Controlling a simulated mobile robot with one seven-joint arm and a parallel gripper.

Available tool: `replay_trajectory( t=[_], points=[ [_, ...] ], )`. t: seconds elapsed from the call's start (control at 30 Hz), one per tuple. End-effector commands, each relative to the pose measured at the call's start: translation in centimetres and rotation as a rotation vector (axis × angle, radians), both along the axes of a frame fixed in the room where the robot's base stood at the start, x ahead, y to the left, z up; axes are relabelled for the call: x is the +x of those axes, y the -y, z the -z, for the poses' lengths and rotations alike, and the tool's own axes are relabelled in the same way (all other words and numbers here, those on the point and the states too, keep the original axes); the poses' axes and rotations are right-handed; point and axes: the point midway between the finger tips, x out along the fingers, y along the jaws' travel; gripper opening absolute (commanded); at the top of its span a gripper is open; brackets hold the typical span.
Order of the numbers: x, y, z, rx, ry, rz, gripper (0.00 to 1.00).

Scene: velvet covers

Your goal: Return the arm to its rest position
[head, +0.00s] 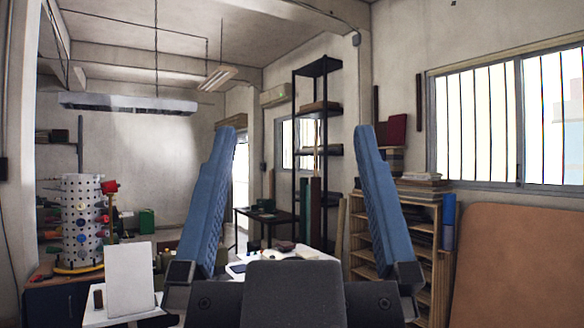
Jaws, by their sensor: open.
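My gripper (296,132) rises from the bottom middle of the head view. Its two long blue fingers point up and stand wide apart, leaning slightly toward each other at the tips. Nothing is held between them; only the room behind shows in the gap. The dark gripper body and a grey block fill the bottom centre and hide part of what lies behind. The rest of the arm is not visible.
A white table (300,252) with small items stands behind the gripper. A perforated white cylinder (80,215) and a white panel (130,280) are at left. A wooden shelf (432,215) and a brown board (520,265) stand at right. A tall black rack (296,120) is further back.

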Motion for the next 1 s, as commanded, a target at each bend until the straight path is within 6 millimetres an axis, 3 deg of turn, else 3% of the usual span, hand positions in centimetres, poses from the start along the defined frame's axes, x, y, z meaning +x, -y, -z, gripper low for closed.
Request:
replay_trajectory(
  t=[0.2, 0.57, 1.0],
  points=[
    [0.1, 0.0, 0.1, 0.001, -0.004, -0.003, 1.0],
    [0.2, -0.2, 6.3, 0.004, -0.006, -0.014, 1.0],
    [0.2, -0.2, 6.4, 0.004, -0.006, -0.014, 1.0]
  ],
)
